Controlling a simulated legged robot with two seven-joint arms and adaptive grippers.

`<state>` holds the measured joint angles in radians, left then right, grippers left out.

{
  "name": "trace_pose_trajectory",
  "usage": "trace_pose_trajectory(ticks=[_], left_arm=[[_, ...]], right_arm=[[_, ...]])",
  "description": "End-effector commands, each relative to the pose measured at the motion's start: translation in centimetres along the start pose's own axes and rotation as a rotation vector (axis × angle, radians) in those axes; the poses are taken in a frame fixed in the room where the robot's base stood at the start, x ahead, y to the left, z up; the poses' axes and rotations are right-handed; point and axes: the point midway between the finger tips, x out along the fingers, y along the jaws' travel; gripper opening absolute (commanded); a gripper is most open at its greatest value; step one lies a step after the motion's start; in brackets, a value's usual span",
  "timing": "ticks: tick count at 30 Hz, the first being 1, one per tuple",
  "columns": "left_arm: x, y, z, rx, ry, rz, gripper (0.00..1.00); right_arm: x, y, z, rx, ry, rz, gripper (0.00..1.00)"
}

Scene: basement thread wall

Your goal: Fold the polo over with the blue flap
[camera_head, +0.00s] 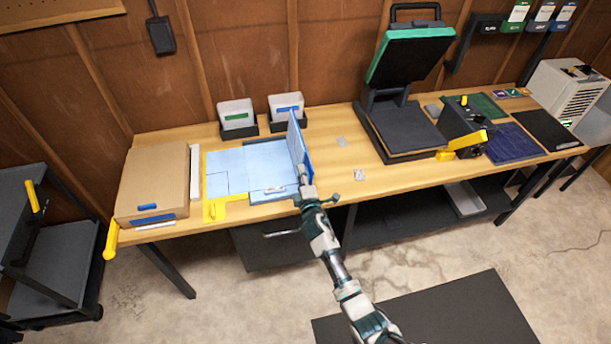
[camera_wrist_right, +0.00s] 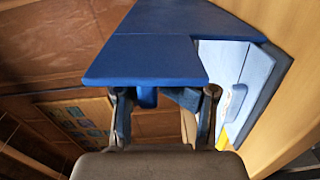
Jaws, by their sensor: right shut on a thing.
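The light blue polo (camera_head: 228,165) lies on the folding board, with the yellow flap (camera_head: 214,211) showing along its left and front edges. The blue flap (camera_head: 299,143) stands raised, roughly upright, at the right side of the polo. My right gripper (camera_head: 305,187) is at the front lower end of the blue flap. In the right wrist view the blue flap (camera_wrist_right: 145,60) fills the space ahead of the fingers, and the right gripper (camera_wrist_right: 162,105) is shut on a part of it. Some of the polo's right side is hidden by the flap. My left gripper is not in view.
A cardboard box (camera_head: 155,180) stands left of the board. Two bins (camera_head: 237,115) (camera_head: 287,106) stand behind it. A heat press (camera_head: 405,120) with a raised lid is to the right. Bench top between board and press is mostly clear, with small grey pieces.

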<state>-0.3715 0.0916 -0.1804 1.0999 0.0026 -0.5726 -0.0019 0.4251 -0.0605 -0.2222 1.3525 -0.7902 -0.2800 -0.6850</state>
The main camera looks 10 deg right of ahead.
Motion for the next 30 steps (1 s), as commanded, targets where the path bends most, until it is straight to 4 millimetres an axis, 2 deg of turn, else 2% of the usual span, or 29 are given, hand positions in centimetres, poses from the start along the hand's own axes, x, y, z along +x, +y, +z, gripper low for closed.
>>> trace_pose_trajectory(ticks=[1,15,22,30], left_arm=[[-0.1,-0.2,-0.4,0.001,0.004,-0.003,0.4],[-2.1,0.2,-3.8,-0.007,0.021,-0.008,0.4],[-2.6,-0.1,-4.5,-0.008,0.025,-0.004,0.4],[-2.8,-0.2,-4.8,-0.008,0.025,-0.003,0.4]], right_arm=[[0.3,1.4,-0.6,-0.044,0.006,0.028,0.0],[0.2,-0.2,-4.5,-0.368,0.009,0.03,0.0],[0.2,-0.5,-5.8,-0.44,0.007,0.03,0.0],[0.2,-0.6,-6.1,-0.457,0.01,0.032,0.0]])
